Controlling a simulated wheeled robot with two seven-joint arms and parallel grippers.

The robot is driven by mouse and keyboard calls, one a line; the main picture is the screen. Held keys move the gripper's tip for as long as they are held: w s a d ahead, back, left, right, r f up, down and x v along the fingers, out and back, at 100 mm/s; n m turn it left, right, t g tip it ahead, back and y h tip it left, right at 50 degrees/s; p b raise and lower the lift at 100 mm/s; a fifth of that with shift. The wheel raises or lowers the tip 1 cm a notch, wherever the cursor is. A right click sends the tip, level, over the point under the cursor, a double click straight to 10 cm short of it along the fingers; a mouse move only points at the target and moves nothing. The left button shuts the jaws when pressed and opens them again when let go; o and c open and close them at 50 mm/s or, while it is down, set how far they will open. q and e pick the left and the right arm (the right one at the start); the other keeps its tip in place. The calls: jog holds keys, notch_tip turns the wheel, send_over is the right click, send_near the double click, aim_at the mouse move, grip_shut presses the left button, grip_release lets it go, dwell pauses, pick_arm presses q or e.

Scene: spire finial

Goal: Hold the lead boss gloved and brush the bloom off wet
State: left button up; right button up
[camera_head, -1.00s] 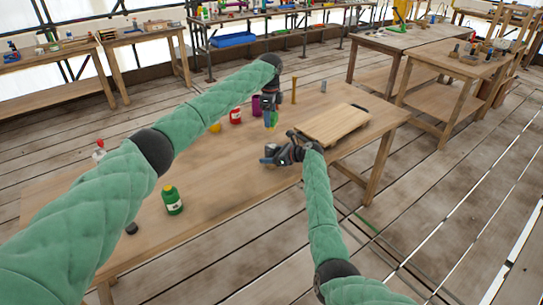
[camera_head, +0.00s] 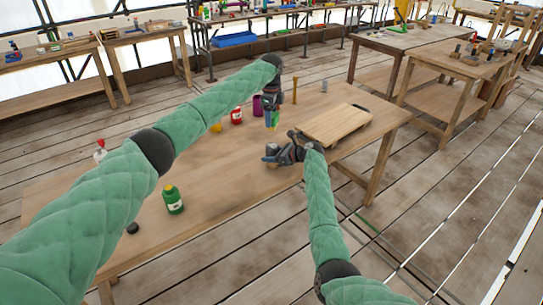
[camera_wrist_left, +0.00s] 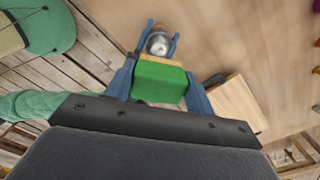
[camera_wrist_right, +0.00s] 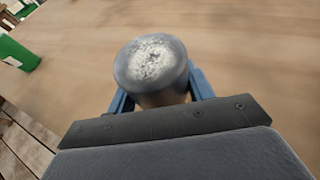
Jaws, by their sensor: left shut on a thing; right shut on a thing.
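The lead boss (camera_wrist_right: 152,70) is a short grey cylinder with a patchy white bloom on its end face in the right wrist view. My right gripper (camera_head: 270,157) is shut on it, low over the table. My left gripper (camera_head: 272,118) is shut on a green block, apparently the brush (camera_wrist_left: 160,82), with a pale wooden part beyond it. In the left wrist view the boss (camera_wrist_left: 158,43) shows past the brush, between the blue fingers of my right gripper. In the head view the brush is above and apart from the boss. The bristles cannot be made out.
A wooden board (camera_head: 334,125) lies at the right of the table (camera_head: 215,165). A red container (camera_head: 236,116) and a purple one (camera_head: 257,105) stand behind. A green bottle (camera_head: 173,200) stands at the front left, near a small dark thing (camera_head: 132,228). The middle is clear.

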pick_arm(q)
send_over(271, 144)
jog(key=s, duration=0.1)
jog(key=shift+f, duration=3.9)
jog(key=shift+f, duration=0.55)
jog(key=shift+w, duration=0.5)
jog(key=shift+s, duration=1.1)
jog(key=shift+w+a+f, duration=0.1)
jog(key=shift+w+f, duration=0.05)
jog(key=shift+w, duration=0.95)
jog(key=shift+s, duration=0.1)
